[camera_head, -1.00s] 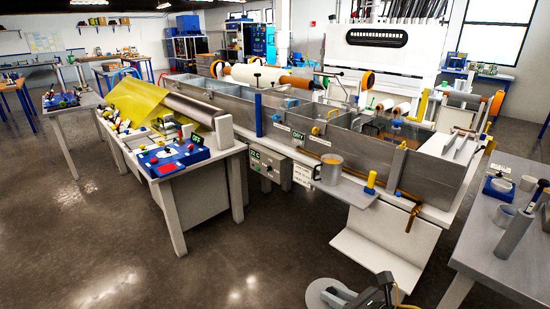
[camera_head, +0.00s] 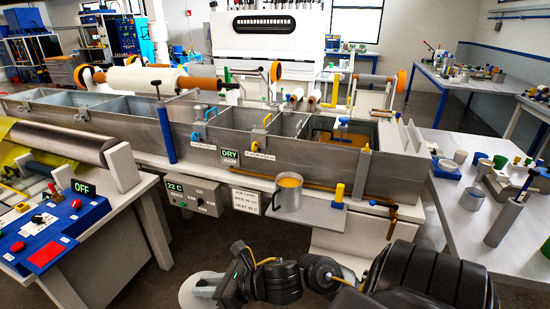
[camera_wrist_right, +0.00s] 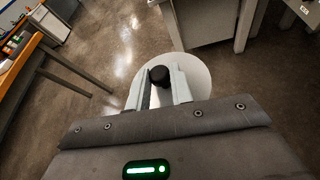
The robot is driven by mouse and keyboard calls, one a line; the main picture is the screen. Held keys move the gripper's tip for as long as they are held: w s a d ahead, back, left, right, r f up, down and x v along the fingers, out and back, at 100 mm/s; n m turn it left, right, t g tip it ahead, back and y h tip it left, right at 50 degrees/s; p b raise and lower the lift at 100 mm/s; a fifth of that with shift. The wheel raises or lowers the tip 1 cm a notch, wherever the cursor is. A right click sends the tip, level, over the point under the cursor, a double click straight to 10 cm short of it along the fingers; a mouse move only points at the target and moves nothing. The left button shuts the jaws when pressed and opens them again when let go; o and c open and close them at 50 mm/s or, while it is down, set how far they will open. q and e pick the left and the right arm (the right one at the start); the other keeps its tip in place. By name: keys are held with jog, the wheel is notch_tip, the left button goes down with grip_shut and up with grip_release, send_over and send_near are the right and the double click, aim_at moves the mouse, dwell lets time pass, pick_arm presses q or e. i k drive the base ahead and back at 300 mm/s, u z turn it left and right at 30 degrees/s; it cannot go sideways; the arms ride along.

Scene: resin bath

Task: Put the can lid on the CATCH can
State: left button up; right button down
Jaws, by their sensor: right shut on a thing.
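The can lid (camera_head: 189,291) is a pale round disc with a dark knob, low in the head view. My right gripper (camera_head: 214,287) is shut on the knob. The right wrist view shows the knob (camera_wrist_right: 159,75) between the two fingers and the disc (camera_wrist_right: 199,80) beyond them, held above the floor. A grey metal can (camera_head: 288,199) with a handle and amber contents stands upright and uncovered on a small shelf at the front of the bath. I can read no CATCH label on it. The lid is apart from it, nearer me and to the left. My left gripper is not in view.
The long metal bath (camera_head: 205,136) runs behind the can. A table with a blue control box (camera_head: 40,235) is at the left, and a bench (camera_head: 456,217) with cups is at the right. Open floor lies between.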

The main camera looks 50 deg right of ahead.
aim_at(289, 180)
jog(key=z, duration=0.55)
jog(key=i, duration=1)
jog(key=z, duration=0.8)
